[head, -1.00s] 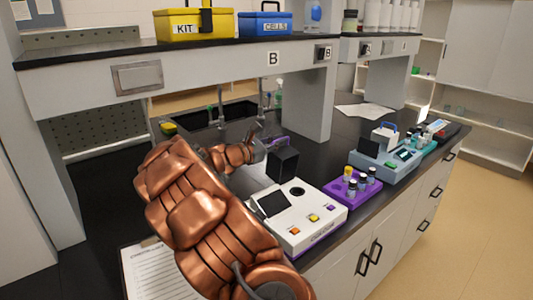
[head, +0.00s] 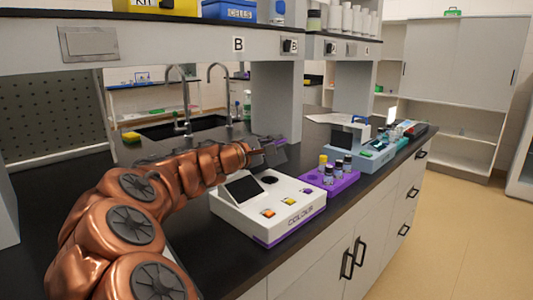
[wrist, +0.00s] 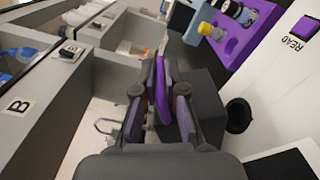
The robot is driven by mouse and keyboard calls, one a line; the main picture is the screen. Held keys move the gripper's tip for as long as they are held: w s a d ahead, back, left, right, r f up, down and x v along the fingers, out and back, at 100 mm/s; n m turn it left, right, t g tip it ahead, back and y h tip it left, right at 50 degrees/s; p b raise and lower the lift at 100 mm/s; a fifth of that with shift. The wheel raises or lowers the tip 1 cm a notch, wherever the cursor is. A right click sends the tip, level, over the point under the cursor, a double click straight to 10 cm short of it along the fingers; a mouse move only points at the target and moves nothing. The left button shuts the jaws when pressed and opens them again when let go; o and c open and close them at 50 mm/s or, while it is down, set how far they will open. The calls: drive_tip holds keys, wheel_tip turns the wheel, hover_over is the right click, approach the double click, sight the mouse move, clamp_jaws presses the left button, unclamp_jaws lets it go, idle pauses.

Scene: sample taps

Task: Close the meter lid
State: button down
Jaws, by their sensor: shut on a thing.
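The white meter (head: 258,222) with a purple base stands near the bench's front edge, with a dark screen and coloured buttons. Its round well (head: 270,180) is uncovered. The dark lid (head: 277,157) is raised behind the well, partly hidden by my gripper (head: 264,150). In the wrist view my gripper (wrist: 160,100) is shut on the lid's purple tab (wrist: 160,88). The dark block of the lid (wrist: 206,98) is right of the fingers, and the open well (wrist: 238,115) shows beside it.
A purple rack (head: 328,184) with several capped vials stands right of the meter. A blue-grey instrument (head: 365,160) is beyond it. A sink with taps (head: 186,105) lies behind my arm. The shelf (head: 180,42) overhangs the back of the bench.

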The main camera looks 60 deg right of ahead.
drive_tip(key=s+f+m+b, duration=0.2)
drive_tip(key=b, duration=0.1)
drive_tip(key=s+f+m+b, duration=0.1)
drive_tip(key=b, duration=0.1)
drive_tip(key=shift+a+f, duration=0.3)
drive_tip(key=shift+f, duration=0.1)
drive_tip(key=f+m+b, duration=0.1)
drive_tip(key=b, duration=0.1)
drive_tip(key=s+f+m+b, duration=0.1)
drive_tip(key=f+m+b, duration=0.1)
drive_tip(key=b, duration=0.1)
drive_tip(key=shift+s+a+m, duration=0.15)
drive_tip(key=shift+s+m, duration=0.05)
drive_tip(key=shift+m, duration=0.1)
drive_tip(key=c, duration=1.2)
unclamp_jaws()
drive_tip(key=shift+c, duration=0.2)
drive_tip(key=shift+a, duration=0.1)
drive_tip(key=shift+w+a, duration=0.35)
drive_tip(key=shift+a, duration=1.6)
drive_tip(key=shift+w+a, duration=0.4)
drive_tip(key=shift+a, duration=1.6)
drive_tip(key=shift+w+a, duration=0.35)
drive_tip(key=shift+a, duration=1.6)
